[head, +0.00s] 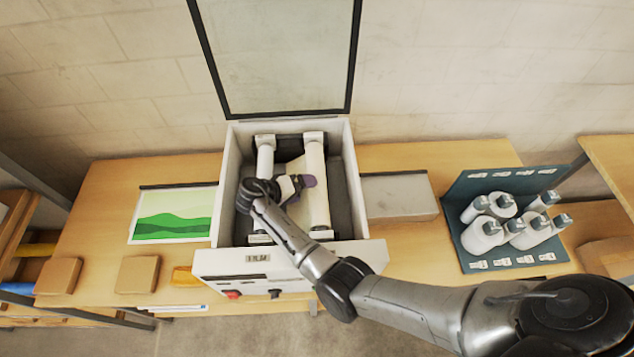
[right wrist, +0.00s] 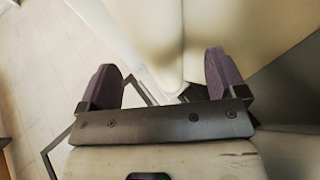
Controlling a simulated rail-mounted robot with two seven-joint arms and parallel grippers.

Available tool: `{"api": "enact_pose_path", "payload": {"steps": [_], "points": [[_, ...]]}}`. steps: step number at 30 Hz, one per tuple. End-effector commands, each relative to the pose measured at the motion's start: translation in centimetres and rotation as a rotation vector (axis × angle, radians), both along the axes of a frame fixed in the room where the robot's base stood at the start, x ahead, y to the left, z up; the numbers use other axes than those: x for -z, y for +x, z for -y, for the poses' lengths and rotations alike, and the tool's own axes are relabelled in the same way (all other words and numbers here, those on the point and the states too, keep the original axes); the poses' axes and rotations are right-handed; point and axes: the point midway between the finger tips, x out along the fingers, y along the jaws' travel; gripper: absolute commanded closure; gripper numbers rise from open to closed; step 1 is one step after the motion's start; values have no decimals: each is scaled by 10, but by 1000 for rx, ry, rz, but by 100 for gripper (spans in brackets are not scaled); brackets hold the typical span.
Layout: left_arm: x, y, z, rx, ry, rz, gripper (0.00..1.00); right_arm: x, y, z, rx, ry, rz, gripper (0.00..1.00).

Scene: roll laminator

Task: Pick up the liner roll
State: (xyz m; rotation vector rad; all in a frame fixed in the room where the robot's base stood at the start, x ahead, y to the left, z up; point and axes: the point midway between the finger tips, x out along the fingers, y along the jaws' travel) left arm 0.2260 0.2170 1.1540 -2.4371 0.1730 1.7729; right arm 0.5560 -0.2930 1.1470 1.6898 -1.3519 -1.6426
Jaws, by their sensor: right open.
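The open laminator (head: 233,170) holds two white rolls, a left roll (head: 265,155) and a right roll (head: 317,185). No readable marking tells me which roll is the liner. My right gripper (head: 300,190) is inside the machine, its purple fingertips over the right roll's left side. In the right wrist view its fingers (right wrist: 165,78) are spread apart, with a pale rounded surface (right wrist: 160,35) beyond and between them. Nothing is visibly clamped; I cannot tell whether they touch it. My wrist and arm hide part of the left roll and tray. My left gripper is not in view.
The raised glass lid (head: 280,50) stands behind the machine. A green landscape print (head: 172,215) and brown blocks (head: 137,274) lie at the left.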

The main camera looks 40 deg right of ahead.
Motion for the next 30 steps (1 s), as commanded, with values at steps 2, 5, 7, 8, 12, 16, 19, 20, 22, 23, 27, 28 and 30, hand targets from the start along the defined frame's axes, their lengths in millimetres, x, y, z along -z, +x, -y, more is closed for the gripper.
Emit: {"api": "enact_pose_path", "payload": {"steps": [2, 5, 7, 8, 12, 16, 19, 20, 22, 23, 27, 28, 30], "points": [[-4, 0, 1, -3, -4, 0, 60, 1, -1, 4, 1, 0, -2, 10], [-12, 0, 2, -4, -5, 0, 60, 4, -5, 14, 1, -2, -4, 10], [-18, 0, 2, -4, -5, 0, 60, 8, -8, 22, 1, -3, -4, 10], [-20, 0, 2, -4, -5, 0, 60, 10, -9, 26, 1, -2, -4, 10], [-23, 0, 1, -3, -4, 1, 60, 21, -11, 38, 1, -1, -2, 10], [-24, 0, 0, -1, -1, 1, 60, 25, -12, 43, 0, -1, -1, 10], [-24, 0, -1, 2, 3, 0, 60, 26, -12, 44, -1, 0, -1, 10], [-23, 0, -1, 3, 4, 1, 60, 26, -12, 44, -1, 0, -1, 10], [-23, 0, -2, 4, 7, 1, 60, 26, -12, 44, -1, 0, -1, 10], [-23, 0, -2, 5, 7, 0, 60, 26, -12, 44, -1, 0, -1, 10], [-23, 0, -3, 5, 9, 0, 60, 26, -12, 44, 0, 0, 0, 21], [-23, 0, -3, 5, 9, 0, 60, 26, -12, 44, 0, 0, 0, 24], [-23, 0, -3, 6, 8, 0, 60, 26, -12, 44, 0, 0, 0, 31]]}}
